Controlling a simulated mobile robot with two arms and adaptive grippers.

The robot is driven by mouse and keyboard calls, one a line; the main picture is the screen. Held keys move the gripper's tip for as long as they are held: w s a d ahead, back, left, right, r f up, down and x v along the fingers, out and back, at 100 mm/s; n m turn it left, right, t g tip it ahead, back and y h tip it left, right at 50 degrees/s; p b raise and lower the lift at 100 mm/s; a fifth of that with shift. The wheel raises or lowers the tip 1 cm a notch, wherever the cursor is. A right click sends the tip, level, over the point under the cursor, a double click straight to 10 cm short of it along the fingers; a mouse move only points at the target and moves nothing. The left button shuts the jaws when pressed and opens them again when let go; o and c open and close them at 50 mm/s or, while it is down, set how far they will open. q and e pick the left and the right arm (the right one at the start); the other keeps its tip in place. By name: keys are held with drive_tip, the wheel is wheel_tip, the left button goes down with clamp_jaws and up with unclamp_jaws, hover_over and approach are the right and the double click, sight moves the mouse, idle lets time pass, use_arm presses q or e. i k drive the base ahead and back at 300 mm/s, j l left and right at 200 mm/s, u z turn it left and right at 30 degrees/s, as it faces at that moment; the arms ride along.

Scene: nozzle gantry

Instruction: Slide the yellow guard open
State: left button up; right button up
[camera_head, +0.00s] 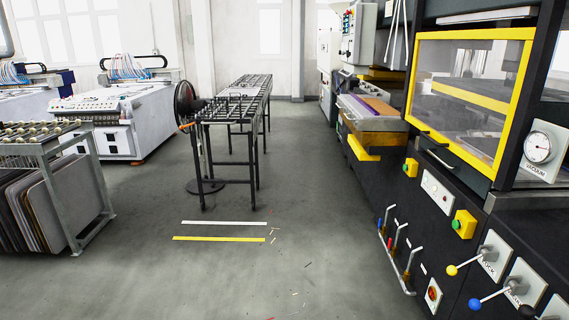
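The yellow guard (416,82) is a rectangular yellow frame with clear panels, on the front of the large dark machine at the right of the head view. It stands upright and covers the machine's opening. A horizontal yellow bar (472,97) shows through the panel. A small dark piece, perhaps a handle, sits at the guard's lower edge (436,137). Neither of my grippers is in view.
The dark machine's front (400,195) carries levers (466,266), a vacuum gauge (541,146) and yellow switch boxes (464,223). A black rack table (228,120) and a fan (185,103) stand mid-room. A sheet rack (45,190) is at left. The grey floor (200,280) ahead is mostly clear.

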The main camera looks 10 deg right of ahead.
sight(528, 34)
drive_tip(key=i+z, duration=0.15)
drive_tip(key=i, duration=0.45)
drive_tip(key=i+j+z, duration=0.15)
drive_tip(key=i, duration=0.45)
drive_tip(key=i+j+z, duration=0.1)
drive_tip(key=i, duration=0.45)
drive_tip(key=i+l+z, duration=0.2)
drive_tip(key=i+z, duration=0.25)
drive_tip(key=i+l+z, duration=0.1)
drive_tip(key=i+z, duration=0.2)
drive_tip(key=z, duration=0.15)
drive_tip(key=i+z, duration=0.45)
drive_tip(key=k+j, duration=0.05)
drive_tip(key=k, duration=0.05)
